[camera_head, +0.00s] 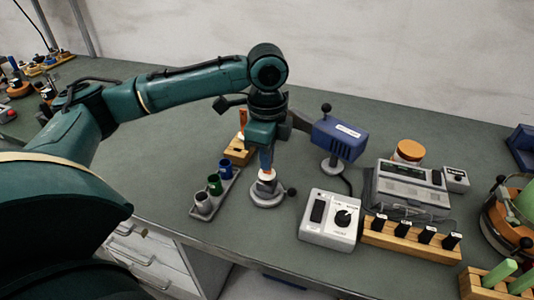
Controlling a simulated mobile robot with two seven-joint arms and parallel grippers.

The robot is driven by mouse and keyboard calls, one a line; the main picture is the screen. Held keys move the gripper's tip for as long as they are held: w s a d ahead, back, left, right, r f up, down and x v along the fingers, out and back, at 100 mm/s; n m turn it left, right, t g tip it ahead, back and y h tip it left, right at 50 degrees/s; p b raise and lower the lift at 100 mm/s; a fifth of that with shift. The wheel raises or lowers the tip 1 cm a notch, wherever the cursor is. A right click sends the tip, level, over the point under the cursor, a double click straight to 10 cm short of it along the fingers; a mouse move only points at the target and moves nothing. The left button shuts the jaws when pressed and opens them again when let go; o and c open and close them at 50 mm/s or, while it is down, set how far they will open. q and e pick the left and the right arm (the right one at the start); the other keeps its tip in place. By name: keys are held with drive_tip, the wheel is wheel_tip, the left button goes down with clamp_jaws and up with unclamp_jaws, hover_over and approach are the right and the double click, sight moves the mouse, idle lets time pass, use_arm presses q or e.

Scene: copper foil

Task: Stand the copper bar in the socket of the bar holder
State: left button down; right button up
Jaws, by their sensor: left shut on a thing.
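My left gripper (265,158) points down near the middle of the worktop and is shut on the copper bar. The fingers hide most of the bar; only a small pale-orange part (267,174) shows just below them. The bar holder (267,197), a grey round base with a short upright and a dark side knob, stands directly under the gripper. The bar appears upright over the holder. I cannot tell whether its lower end is inside the socket. My right gripper is not in view.
A grey rack (229,193) of coloured cups and a wooden block (238,152) stand close left. A blue device (337,138) on a stand is right and behind. A white control box (331,219) and wooden rack (412,240) stand right.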

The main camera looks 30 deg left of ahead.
use_arm(q)
drive_tip(key=shift+f, duration=0.3)
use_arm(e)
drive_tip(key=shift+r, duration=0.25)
use_arm(q)
drive_tip(key=shift+f, duration=0.2)
drive_tip(key=c, duration=1.5)
unclamp_jaws()
drive_tip(key=shift+r+p, duration=0.35)
drive_tip(key=shift+r, duration=0.4)
wheel_tip(320, 180, up, 12)
drive_tip(key=shift+f+p, duration=0.15)
drive_tip(key=shift+p, duration=0.4)
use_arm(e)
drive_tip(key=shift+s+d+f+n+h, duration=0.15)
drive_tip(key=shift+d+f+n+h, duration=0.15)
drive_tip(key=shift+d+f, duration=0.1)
use_arm(q)
drive_tip(key=shift+o, duration=0.5)
